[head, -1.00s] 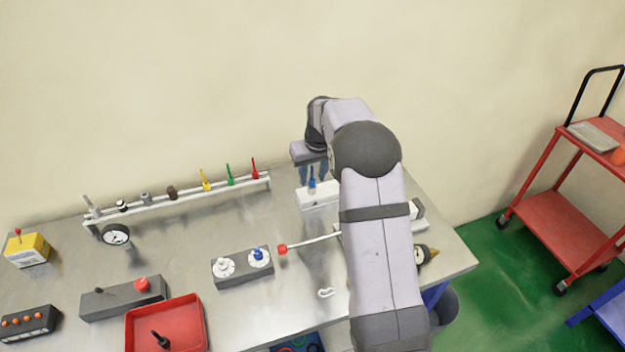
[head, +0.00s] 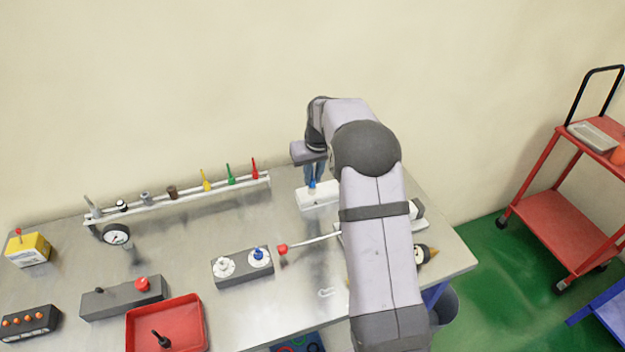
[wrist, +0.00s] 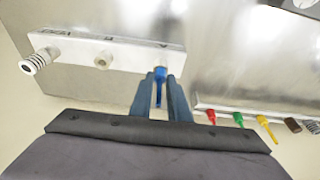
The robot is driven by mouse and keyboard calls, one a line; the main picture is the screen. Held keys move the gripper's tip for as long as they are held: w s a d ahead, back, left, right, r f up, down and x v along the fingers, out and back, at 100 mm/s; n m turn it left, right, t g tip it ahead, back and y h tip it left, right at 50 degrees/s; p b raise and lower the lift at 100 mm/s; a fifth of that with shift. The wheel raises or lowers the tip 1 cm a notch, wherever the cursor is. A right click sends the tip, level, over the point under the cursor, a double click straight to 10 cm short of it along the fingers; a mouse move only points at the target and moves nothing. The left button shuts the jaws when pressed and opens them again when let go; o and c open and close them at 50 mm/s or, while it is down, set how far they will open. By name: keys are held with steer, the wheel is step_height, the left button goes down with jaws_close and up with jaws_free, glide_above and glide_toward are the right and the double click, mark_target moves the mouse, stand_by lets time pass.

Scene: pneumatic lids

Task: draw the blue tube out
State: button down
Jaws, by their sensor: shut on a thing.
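The blue tube (wrist: 160,74) is a short blue piece at the right end of the white block (wrist: 105,52) in the wrist view, by the port marked A. In the head view the tube (head: 312,185) stands at the white block (head: 320,196). My gripper (wrist: 160,92) is shut on the blue tube, with one finger on each side of it. In the head view my gripper (head: 314,178) points down over the block. The tube's lower end is hidden, so I cannot tell how deep it sits.
A rail (head: 180,193) with yellow, green and red nozzles stands along the back, left of the block. A grey box (head: 242,267) with white and blue knobs and a red-tipped lever (head: 310,242) lie in front. A red tray (head: 165,325) is at front left.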

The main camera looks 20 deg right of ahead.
steer(key=shift+r, duration=0.3)
steer(key=shift+r+p, duration=0.5)
steer(key=shift+p, duration=0.05)
steer(key=shift+r, duration=0.2)
steer(key=shift+r+p, duration=0.35)
steer(key=shift+p, duration=0.1)
steer(key=shift+r+p, duration=0.3)
steer(key=shift+r, duration=0.05)
steer(key=p+v, duration=0.2)
steer(key=w+p+v, duration=0.1)
steer(key=v, duration=0.1)
steer(key=shift+r+p, duration=0.35)
steer(key=shift+r, duration=0.15)
steer(key=shift+a, duration=0.1)
stand_by(0.4)
